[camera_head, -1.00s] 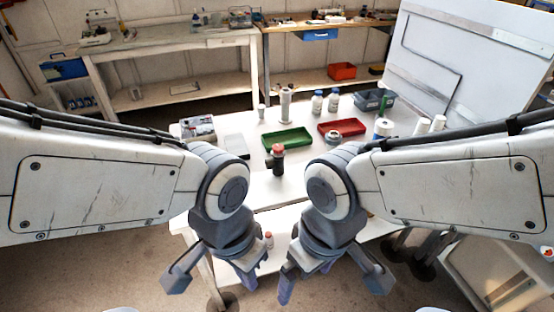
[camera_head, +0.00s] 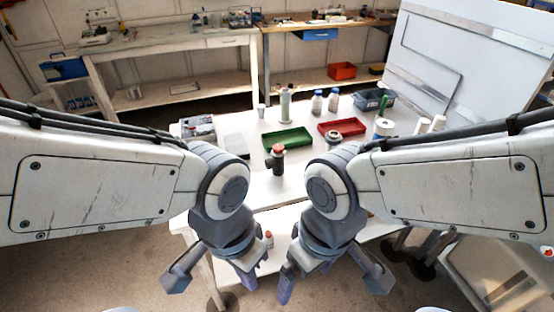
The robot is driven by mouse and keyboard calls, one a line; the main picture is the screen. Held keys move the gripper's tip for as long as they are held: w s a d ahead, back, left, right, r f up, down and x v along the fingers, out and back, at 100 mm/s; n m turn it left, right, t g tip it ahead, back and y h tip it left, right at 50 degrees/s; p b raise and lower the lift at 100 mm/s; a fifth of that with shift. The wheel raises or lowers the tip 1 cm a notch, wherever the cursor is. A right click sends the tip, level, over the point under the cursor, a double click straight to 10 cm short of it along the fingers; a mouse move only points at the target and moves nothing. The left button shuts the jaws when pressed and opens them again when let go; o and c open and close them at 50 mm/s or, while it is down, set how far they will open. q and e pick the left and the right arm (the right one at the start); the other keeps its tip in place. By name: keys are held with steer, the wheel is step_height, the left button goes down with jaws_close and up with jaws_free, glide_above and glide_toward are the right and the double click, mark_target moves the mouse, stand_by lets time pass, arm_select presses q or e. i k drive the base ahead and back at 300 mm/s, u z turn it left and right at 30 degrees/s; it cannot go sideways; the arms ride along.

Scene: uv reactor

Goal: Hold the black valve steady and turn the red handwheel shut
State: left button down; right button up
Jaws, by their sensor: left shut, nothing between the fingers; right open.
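The black valve (camera_head: 275,165) stands upright on the white table, near its front edge, with the red handwheel (camera_head: 278,149) on top. My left gripper (camera_head: 211,284) is in front of the table edge, to the lower left of the valve and apart from it. It is shut and holds nothing. My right gripper (camera_head: 334,287) is in front of the table edge, to the lower right of the valve. It is open and empty. Nothing touches the valve or the handwheel.
Behind the valve lie a green tray (camera_head: 287,139) and a red tray (camera_head: 341,127). A grey box (camera_head: 198,127) is at the left. A large white panel (camera_head: 470,55) rises at the right. The table around the valve is clear.

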mark_target(278, 148)
steer(key=u, duration=2.4)
steer(key=i, duration=1.9)
steer(key=z, duration=3.6)
